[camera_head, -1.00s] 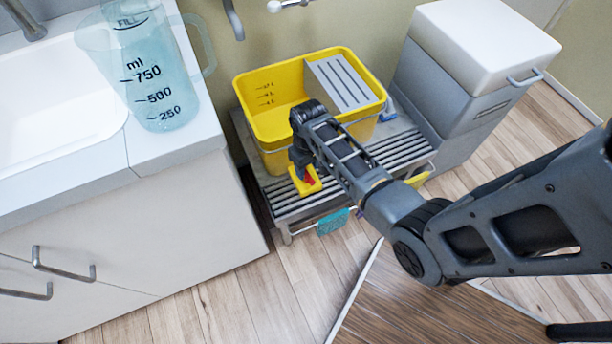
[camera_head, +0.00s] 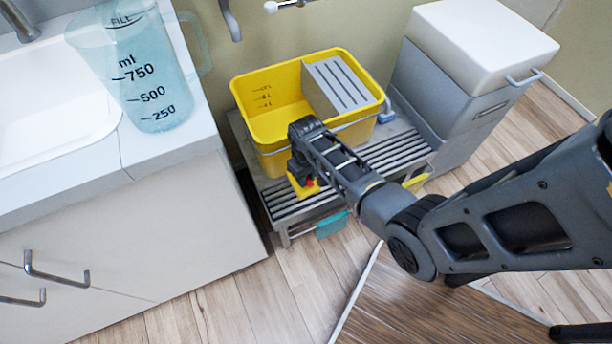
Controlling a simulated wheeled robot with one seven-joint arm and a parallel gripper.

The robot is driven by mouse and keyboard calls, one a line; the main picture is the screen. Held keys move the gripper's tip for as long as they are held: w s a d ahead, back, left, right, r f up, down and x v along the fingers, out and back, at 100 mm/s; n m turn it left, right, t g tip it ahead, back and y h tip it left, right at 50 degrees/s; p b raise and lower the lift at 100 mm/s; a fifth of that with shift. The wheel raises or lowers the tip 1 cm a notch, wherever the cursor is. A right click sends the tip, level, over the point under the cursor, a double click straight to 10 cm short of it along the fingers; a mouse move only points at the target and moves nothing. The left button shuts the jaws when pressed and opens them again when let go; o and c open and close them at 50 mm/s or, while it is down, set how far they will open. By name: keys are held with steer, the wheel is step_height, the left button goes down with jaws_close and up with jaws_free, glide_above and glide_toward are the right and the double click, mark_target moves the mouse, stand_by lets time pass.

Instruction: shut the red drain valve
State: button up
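A small red part (camera_head: 309,183), which looks like the drain valve, shows low in front of the yellow bucket (camera_head: 262,98). A yellow piece (camera_head: 303,190) sits right around it. My gripper (camera_head: 300,172) is at the valve, at the bucket's front side. My arm's end covers the fingers and most of the valve. I cannot tell whether the fingers touch the valve or how far they are apart, nor the valve's handle position.
The bucket stands on a slatted metal rack (camera_head: 290,208). A teal cloth (camera_head: 332,224) hangs at its front. A counter with a measuring jug (camera_head: 148,85) is at left, a grey bin with white lid (camera_head: 480,45) at right. The wooden floor in front is clear.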

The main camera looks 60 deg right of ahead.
jaws_close()
steer(key=shift+n, duration=0.4)
steer(key=n+p, duration=0.1)
steer(key=n, duration=0.2)
steer(key=shift+r+p, duration=0.1)
steer(key=shift+p, duration=0.25)
steer(key=n+p, duration=0.1)
steer(key=n, duration=0.2)
steer(key=shift+n, duration=0.3)
steer(key=n+p, duration=0.1)
steer(key=n, duration=0.3)
steer(key=shift+n, duration=0.3)
steer(key=n, duration=0.4)
steer(key=shift+s+n, duration=0.1)
steer(key=shift+n, duration=0.3)
steer(key=shift+f, duration=0.2)
